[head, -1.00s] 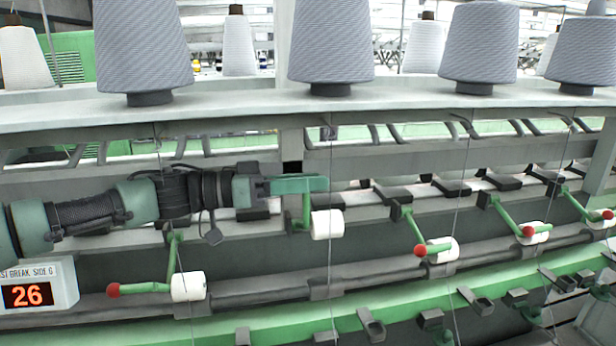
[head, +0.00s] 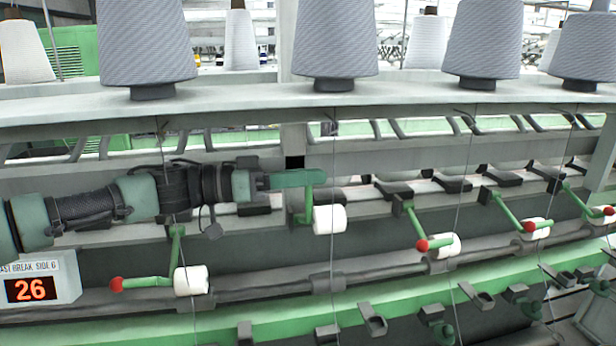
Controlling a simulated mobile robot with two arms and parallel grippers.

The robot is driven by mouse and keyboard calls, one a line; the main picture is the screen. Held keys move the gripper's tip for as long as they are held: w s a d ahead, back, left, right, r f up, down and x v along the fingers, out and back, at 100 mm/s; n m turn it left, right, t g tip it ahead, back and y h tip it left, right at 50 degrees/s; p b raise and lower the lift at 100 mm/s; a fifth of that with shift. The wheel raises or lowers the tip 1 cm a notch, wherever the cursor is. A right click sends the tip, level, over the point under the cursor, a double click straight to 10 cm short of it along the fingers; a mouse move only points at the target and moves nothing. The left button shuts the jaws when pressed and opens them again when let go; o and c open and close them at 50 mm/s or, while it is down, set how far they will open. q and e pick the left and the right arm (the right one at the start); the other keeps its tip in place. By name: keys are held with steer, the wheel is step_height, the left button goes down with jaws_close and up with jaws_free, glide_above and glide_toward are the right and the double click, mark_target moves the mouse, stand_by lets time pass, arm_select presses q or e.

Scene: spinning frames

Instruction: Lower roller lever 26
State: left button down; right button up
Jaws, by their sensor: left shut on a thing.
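The held roller lever (head: 309,204) is green, with a white roller (head: 329,220) at its lower end. Its roller hangs higher than the rollers on both sides, so this lever stands raised. My left gripper (head: 300,178) reaches in from the left and is shut on the lever's upper part. The lever's red knob is not visible there. A display (head: 30,289) at lower left reads 26 in red digits. My right gripper is not in view.
A lowered lever with a red knob (head: 117,284) and white roller (head: 191,281) is below my arm. Several similar levers (head: 414,228) line up to the right. Large grey yarn cones (head: 335,40) stand on the shelf (head: 230,112) above. Thin yarns hang down in front.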

mark_target(315, 221)
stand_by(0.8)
arm_select(q)
steer(key=s+f+m+b, duration=0.1)
steer(key=s+f+m, duration=0.1)
steer(key=s+d+f+m+b, duration=0.1)
steer(key=s+f+m, duration=0.1)
steer(key=s+f, duration=0.1)
steer(key=shift+s+f+m, duration=0.1)
steer(key=shift+f+m, duration=0.2)
steer(key=shift+m, duration=0.1)
steer(key=shift+s+d+f+m, duration=0.1)
steer(key=shift+s+f+m, duration=0.25)
steer(key=shift+m, duration=0.15)
